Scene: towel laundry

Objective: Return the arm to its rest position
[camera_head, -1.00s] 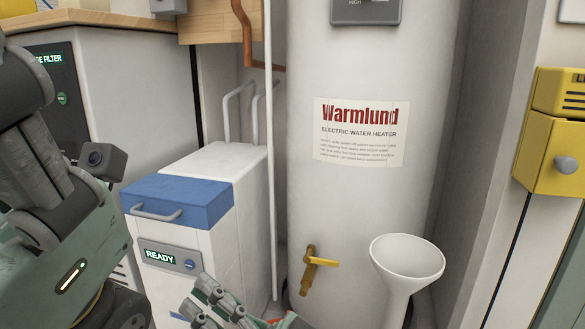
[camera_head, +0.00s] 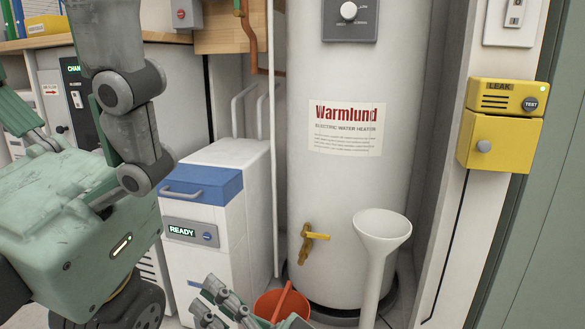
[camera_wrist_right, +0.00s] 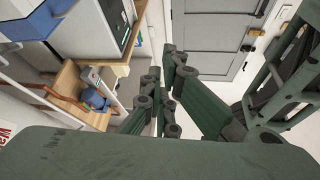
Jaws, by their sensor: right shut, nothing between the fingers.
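My right gripper (camera_head: 222,306) shows at the bottom edge of the head view, low in front of the white cabinet with the blue top. Its green and grey fingers also show in the right wrist view (camera_wrist_right: 163,98). They are shut with nothing held. Most of the right arm is below the head view. A green body part and grey joints of mine fill the left of the head view.
A white water heater (camera_head: 345,195) stands in the middle. In front are a white funnel-shaped stand (camera_head: 383,226) and an orange bucket (camera_head: 283,304), close to my right gripper. The white-and-blue cabinet (camera_head: 205,184) is left. A yellow leak box (camera_head: 500,125) hangs right.

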